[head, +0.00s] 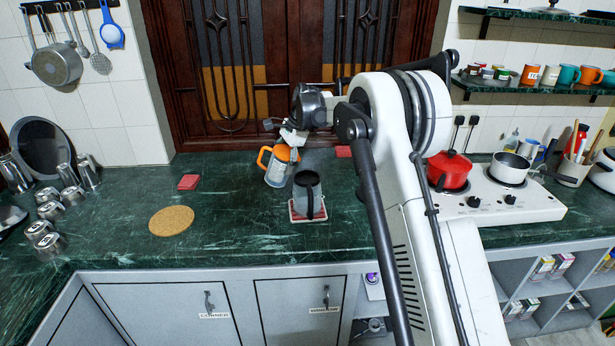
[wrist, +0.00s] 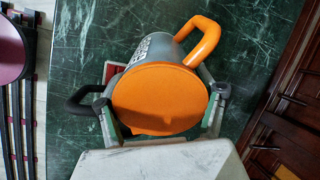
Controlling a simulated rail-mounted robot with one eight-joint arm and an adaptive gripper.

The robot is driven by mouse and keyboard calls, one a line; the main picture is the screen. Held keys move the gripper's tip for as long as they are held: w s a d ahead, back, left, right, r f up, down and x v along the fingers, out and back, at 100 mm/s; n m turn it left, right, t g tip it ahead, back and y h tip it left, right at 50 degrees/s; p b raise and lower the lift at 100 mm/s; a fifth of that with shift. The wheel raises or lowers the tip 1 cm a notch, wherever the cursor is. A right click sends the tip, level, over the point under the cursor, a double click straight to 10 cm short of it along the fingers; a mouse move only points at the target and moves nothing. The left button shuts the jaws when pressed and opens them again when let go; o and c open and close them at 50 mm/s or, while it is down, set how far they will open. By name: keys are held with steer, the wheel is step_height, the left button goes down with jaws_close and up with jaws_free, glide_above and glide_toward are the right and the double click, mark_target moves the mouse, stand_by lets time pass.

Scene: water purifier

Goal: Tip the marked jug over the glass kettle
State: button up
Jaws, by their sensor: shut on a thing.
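The jug (head: 278,172) has a clear grey body with an orange lid and handle. Lettering shows on its side in the wrist view (wrist: 160,52). My gripper (head: 289,143) is shut on the jug near its lid, with one finger on each side in the wrist view (wrist: 165,100). The jug looks slightly tilted, just left of and behind the glass kettle (head: 307,184); I cannot tell its height above the counter. The kettle has a dark rim and handle and stands upright on a red and white pad (head: 296,217). In the wrist view the jug mostly hides it.
A round cork mat (head: 171,221) and a red pad (head: 188,182) lie on the green counter (head: 120,215) to the left. Metal cups (head: 88,172) stand further left. A stove (head: 500,193) with a red pot (head: 449,169) is on the right. Wooden doors stand behind.

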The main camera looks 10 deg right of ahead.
steer(key=shift+s+d+r+y, duration=0.1)
steer(key=shift+r+y, duration=0.15)
steer(key=shift+y, duration=0.05)
steer(key=shift+s+d+r+t+y, duration=0.25)
steer(key=shift+d+r+t+y, duration=0.1)
steer(key=shift+d+y, duration=0.2)
steer(key=shift+s+d+r+t+y, duration=0.2)
steer(key=shift+d+r+t+y, duration=0.2)
steer(key=shift+y, duration=0.25)
stand_by(3.6)
steer(key=shift+s+d+r+y, duration=0.1)
steer(key=shift+d+r+y, duration=0.15)
steer(key=shift+y, duration=0.25)
stand_by(2.4)
